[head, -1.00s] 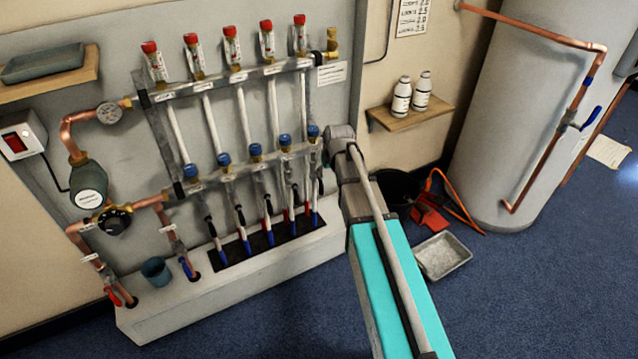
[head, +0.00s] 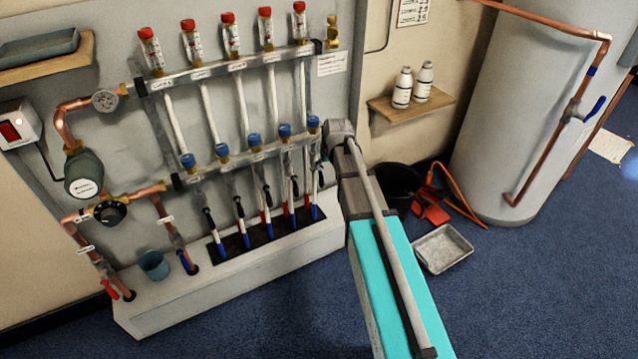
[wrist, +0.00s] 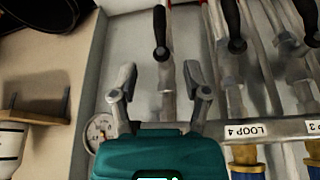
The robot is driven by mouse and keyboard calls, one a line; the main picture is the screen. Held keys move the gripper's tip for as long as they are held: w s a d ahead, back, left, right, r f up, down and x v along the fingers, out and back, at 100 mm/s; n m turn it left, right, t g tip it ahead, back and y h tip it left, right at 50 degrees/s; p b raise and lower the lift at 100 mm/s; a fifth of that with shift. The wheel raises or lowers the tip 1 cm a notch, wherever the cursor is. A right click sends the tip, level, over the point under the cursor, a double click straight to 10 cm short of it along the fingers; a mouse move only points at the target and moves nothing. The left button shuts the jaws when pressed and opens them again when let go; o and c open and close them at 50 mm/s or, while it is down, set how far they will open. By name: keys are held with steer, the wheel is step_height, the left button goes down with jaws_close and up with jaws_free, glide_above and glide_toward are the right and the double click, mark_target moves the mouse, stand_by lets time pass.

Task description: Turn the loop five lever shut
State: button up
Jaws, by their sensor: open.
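In the wrist view, which is turned over, the loop five lever (wrist: 160,32) is a black handle in line with its grey pipe. I take it as loop five because it is beside the valve over the LOOP 4 label (wrist: 247,130). No contact shows. In the head view, my arm's wrist end is at the right end of the manifold's lower bar (head: 245,157); the fingers are hard to make out there.
Another black lever (wrist: 232,28) hangs close to the right of my gripper in the wrist view. A round gauge (wrist: 99,130) is close at the left. In the head view, a wooden shelf with two bottles (head: 411,103) and a grey tray (head: 443,247) are right of my arm.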

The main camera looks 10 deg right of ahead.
mark_target(322, 178)
steer(key=shift+b+x, duration=4.85)
steer(key=shift+x, duration=0.7)
steer(key=shift+d, duration=0.1)
